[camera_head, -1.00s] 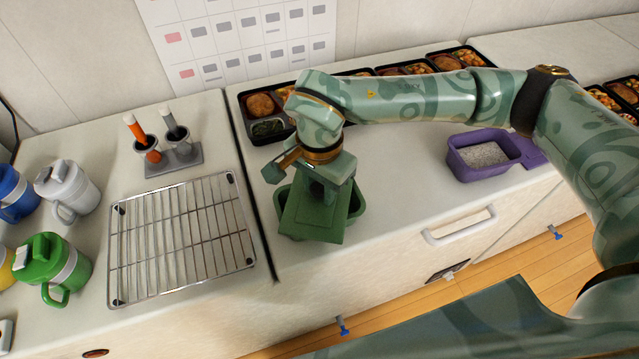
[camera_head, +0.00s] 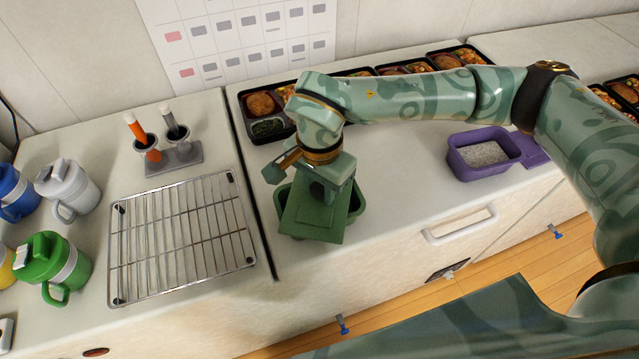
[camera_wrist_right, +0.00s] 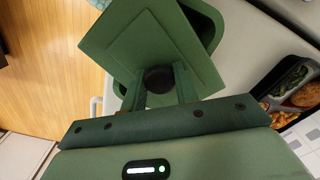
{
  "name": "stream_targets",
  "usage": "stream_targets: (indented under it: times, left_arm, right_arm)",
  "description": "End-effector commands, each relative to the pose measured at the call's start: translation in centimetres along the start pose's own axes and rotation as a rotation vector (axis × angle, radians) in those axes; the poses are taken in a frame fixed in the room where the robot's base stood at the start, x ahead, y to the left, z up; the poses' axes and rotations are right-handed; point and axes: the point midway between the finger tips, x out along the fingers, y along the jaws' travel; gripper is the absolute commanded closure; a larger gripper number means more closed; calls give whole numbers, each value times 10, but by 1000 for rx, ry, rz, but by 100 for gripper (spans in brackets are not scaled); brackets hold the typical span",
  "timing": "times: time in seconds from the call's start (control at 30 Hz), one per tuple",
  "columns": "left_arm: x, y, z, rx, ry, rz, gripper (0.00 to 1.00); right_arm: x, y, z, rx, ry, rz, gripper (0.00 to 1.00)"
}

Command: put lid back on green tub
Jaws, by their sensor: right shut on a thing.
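My right gripper (camera_head: 322,192) points down over the green tub and is shut on the dark round knob (camera_wrist_right: 158,79) of the flat, square green lid (camera_head: 312,222). The lid also shows in the wrist view (camera_wrist_right: 150,42). The green tub (camera_head: 357,204) stands near the counter's front edge, and its rim shows on both sides of the lid. In the wrist view the lid is turned relative to the tub (camera_wrist_right: 210,14) and leaves part of the dark opening uncovered. I cannot tell whether lid and rim touch. My left gripper is not in view.
A purple tub (camera_head: 460,163) with grey-white contents stands to the right, with a purple lid (camera_head: 530,152) beside it. Filled bento trays (camera_head: 262,128) line the back. A wire rack (camera_head: 180,235), a holder with two handled tools (camera_head: 175,163) and several mugs are left. Counter between the tubs is clear.

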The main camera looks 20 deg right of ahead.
Motion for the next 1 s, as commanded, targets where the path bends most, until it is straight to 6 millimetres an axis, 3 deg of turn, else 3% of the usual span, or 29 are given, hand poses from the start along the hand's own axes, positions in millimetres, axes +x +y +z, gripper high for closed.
stream_targets:
  times: [0.37,0.4,0.5,0.67,0.7,0.77,0.8,1.0]
  left_arm:
    - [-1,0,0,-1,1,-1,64]
    - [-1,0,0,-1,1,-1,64]
    - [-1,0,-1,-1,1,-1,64]
    - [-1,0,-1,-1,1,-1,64]
    - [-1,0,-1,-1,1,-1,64]
    - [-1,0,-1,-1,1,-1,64]
    - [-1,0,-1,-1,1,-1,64]
    - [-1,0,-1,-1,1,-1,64]
  right_arm:
    - [0,0,0,0,0,0,93]
    - [0,0,0,0,0,0,68]
    - [0,0,0,0,0,0,45]
    - [0,0,0,0,0,0,45]
    - [0,0,0,0,0,0,42]
    - [0,0,0,0,0,0,26]
    - [0,0,0,0,0,0,23]
    - [0,0,0,0,0,0,23]
